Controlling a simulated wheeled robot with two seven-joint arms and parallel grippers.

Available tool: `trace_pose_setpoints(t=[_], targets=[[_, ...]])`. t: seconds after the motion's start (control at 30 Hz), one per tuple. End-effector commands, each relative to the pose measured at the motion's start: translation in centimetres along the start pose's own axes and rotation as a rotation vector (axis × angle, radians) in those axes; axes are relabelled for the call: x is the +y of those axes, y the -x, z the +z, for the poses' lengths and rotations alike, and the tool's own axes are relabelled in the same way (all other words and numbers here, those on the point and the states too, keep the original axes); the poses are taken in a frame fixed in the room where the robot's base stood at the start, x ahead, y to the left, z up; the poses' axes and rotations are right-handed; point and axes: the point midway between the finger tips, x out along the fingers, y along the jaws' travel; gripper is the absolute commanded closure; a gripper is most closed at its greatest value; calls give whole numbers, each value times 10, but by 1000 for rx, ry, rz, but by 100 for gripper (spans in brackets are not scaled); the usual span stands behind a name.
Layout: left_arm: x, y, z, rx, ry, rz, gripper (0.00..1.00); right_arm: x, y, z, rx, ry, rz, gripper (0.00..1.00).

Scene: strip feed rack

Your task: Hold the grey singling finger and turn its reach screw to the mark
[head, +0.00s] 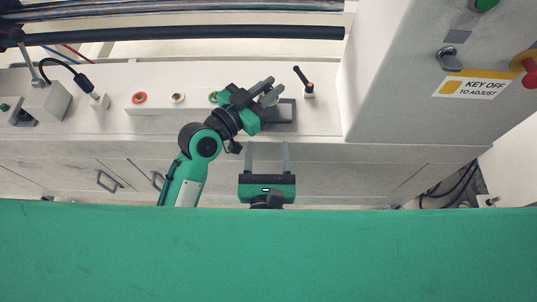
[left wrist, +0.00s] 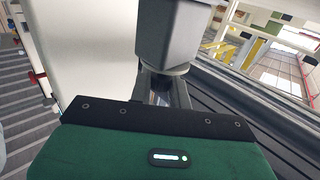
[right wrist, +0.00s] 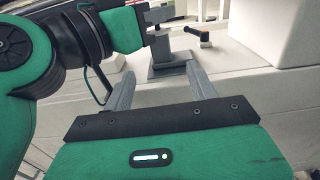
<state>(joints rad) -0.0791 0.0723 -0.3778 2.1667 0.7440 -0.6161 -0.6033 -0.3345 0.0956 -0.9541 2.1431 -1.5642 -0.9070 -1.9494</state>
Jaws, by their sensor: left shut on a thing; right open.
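My left gripper (head: 270,91) is shut on a grey part, seemingly the singling finger, above a grey base plate (head: 284,117) on the pale machine ledge. In the left wrist view, the singling finger (left wrist: 170,38) is a large grey block with a lighter round collar beneath, between the left fingers (left wrist: 163,92). My right gripper (head: 269,145) is open and empty, below and in front of the base plate. In the right wrist view, its spread fingers (right wrist: 160,75) point toward the base plate (right wrist: 170,68). I cannot make out the reach screw or its mark.
Red, white and green ringed buttons sit on a white strip (head: 158,108) to the left. A tall white cabinet (head: 400,90) with a key-off label (head: 475,87) bounds the right.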

Motion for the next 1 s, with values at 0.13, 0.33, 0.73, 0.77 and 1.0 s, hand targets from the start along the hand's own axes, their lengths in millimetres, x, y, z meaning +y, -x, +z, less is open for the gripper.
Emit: trace_pose_setpoints(t=[0.13,0.33,0.73,0.77,1.0], targets=[[0,0,0,0,0,0,89,0,-26,1,-3,-4,-3,42],[0,0,0,0,0,0,89,-1,-65,1,-2,-4,-2,42],[0,0,0,0,0,0,89,-1,-108,0,2,-5,-3,42],[0,0,0,0,0,0,89,-1,-108,0,2,-5,-2,42],[0,0,0,0,0,0,89,-1,-109,0,3,-5,-2,42]])
